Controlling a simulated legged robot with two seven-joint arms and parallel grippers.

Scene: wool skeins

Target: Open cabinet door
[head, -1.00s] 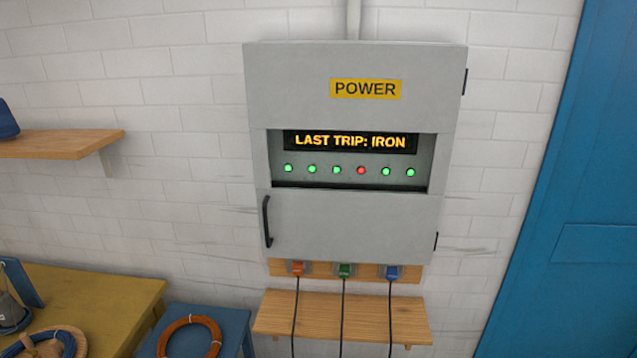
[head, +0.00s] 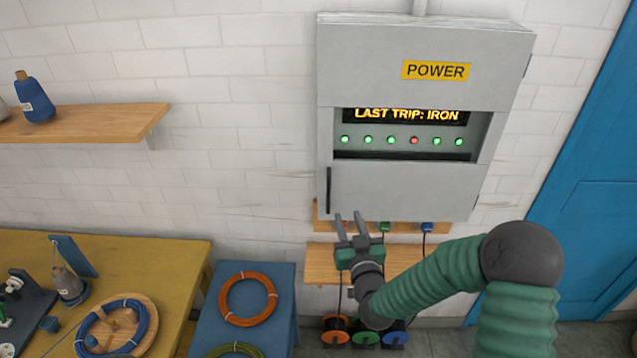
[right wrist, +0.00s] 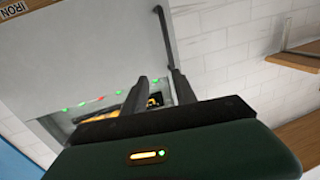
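The grey power cabinet (head: 420,50) hangs on the wall, with a lit "LAST TRIP: IRON" display (head: 412,116) and a row of green lights with one red. Its lower door panel (head: 410,190) looks closed. A dark vertical handle (head: 328,190) is at the panel's left edge. My right gripper (head: 348,215) is open and empty, fingers pointing up, just below and right of the handle in the head view. In the right wrist view the handle (right wrist: 165,35) rises beyond the fingertips (right wrist: 158,75); whether they touch cannot be told. My left gripper is not in view.
A small wooden ledge (head: 318,262) is under the cabinet, with plugs and cables above it. Cable reels (head: 335,330) stand below. A blue stool (head: 270,335) with coils and a yellow table (head: 190,255) are left. A blue door (head: 590,200) is right.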

